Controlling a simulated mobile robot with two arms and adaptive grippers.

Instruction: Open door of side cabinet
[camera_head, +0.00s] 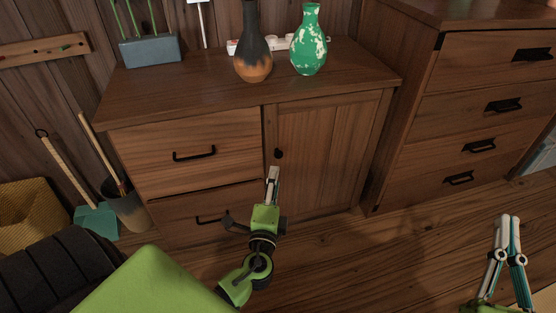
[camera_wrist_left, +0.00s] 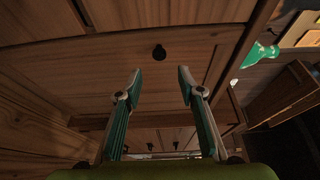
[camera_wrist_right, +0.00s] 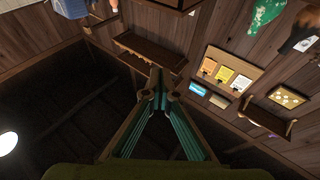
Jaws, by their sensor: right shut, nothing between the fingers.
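The side cabinet (camera_head: 130,92) is brown wood, with two drawers on the left and a door (camera_head: 325,155) on the right. The door looks closed. Its round black knob (camera_head: 278,153) is near the door's left edge. My left gripper (camera_head: 273,174) is in front of the door, just below the knob in the head view. In the left wrist view its fingers (camera_wrist_left: 160,78) are apart and empty, with the knob (camera_wrist_left: 159,52) beyond and between them, not touching. My right gripper (camera_head: 511,217) is at the lower right, away from the cabinet; its fingertips meet in the right wrist view (camera_wrist_right: 160,72).
A dark vase (camera_head: 253,45) and a green vase (camera_head: 309,45) stand on the cabinet top, beside a grey planter (camera_head: 150,50). A drawer chest (camera_head: 460,110) stands close on the right. A bucket (camera_head: 127,208) and dustpan (camera_head: 97,220) are at the left. Floor before the door is clear.

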